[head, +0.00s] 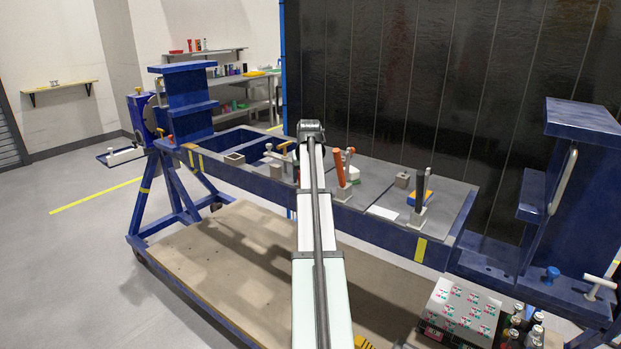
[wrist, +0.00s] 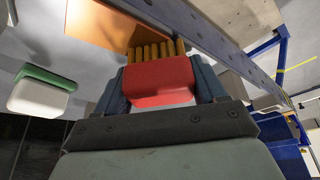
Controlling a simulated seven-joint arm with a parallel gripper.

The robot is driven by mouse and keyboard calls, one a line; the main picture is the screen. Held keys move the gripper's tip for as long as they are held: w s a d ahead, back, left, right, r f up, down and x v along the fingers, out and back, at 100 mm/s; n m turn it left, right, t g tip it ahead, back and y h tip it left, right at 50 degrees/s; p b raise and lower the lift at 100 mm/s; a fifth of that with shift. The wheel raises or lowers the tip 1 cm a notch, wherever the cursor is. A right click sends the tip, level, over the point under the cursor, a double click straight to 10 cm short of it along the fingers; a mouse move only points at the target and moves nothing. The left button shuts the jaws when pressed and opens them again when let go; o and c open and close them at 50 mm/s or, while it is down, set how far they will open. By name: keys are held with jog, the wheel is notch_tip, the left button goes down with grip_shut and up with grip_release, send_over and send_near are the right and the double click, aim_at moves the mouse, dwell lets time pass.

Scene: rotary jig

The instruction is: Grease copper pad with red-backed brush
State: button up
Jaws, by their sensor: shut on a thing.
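My gripper (wrist: 162,84) is shut on the red-backed brush (wrist: 160,82), one finger on each side of its red back. Its yellow-brown bristles (wrist: 155,50) point away from my gripper. The copper pad (wrist: 100,24) lies just beyond the bristles, toward the upper left of the wrist view. The bristle tips overlap the pad's edge in the picture; I cannot tell whether they touch it.
On the blue-framed bench, an orange-handled tool (head: 339,168) stands right of my arm, with a dark-handled tool (head: 421,190) farther right.

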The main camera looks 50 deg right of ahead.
jog(key=shift+w, duration=0.35)
jog(key=shift+r, duration=3)
jog(key=shift+r, duration=1.45)
